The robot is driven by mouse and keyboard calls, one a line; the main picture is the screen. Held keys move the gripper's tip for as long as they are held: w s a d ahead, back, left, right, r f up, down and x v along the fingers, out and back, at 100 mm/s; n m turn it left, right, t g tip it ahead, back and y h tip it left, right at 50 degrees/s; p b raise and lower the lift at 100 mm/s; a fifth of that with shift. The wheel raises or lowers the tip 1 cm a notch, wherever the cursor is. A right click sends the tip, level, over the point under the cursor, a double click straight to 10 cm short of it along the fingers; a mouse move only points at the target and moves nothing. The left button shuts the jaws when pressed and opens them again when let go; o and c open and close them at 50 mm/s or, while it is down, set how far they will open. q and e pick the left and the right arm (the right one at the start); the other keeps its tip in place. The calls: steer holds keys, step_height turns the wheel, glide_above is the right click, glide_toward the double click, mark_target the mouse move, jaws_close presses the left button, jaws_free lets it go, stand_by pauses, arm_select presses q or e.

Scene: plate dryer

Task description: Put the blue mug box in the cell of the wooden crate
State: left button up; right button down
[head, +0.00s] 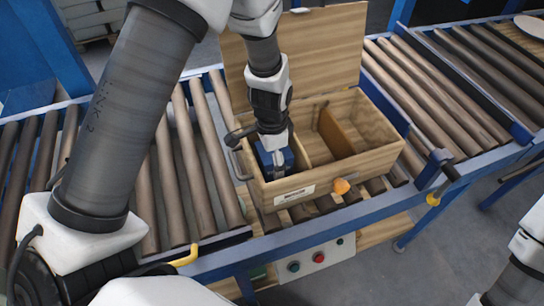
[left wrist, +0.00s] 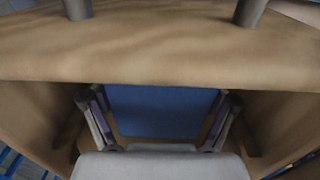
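The wooden crate (head: 370,160) stands open on the roller conveyor, its lid (head: 325,50) raised at the back. A divider (head: 334,132) splits its inside. The blue mug box (head: 264,157) is down inside the left-end cell, its upper part showing below the crate's rim level. My left gripper (head: 278,160) reaches down over that cell, with its fingers at the box. In the left wrist view the blue box (left wrist: 160,111) lies between the two fingers, which press close along its sides. The box's lower part is hidden. My right gripper is not visible; only part of my right arm shows.
Roller conveyors (head: 190,165) run on both sides of the crate. The crate's cell to the right of the divider looks empty. A control panel (head: 318,258) sits below the conveyor's front rail.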

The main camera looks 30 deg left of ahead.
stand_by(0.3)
arm_select(q)
step_height(320, 180, up, 12)
steer(key=shift+w+a+r, duration=0.1)
steer(key=shift+r, duration=0.05)
